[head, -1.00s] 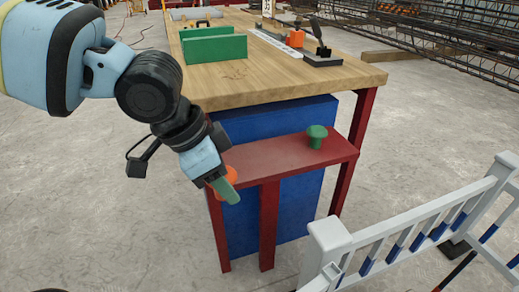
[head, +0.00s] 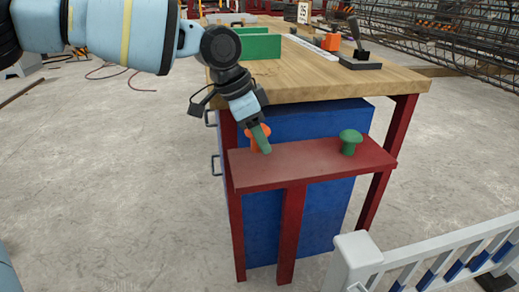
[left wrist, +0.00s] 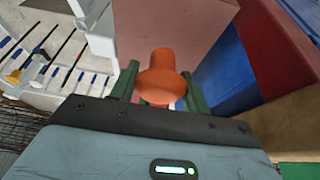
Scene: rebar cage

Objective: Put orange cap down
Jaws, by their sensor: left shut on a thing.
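My left gripper (head: 261,140) is shut on the orange cap (head: 251,141), at the left end of the red shelf (head: 300,167) on the bench's near side. The gripper points down and partly hides the cap. In the left wrist view the orange cap (left wrist: 162,78) sits between the two green fingers, its narrower end pointing away from the gripper. I cannot tell whether the cap touches the shelf. A green mushroom-shaped cap (head: 350,141) stands upright toward the shelf's right end. My right gripper is not in view.
A blue cabinet (head: 320,215) is below. A white barrier (head: 430,262) stands at front right. The shelf's middle is clear.

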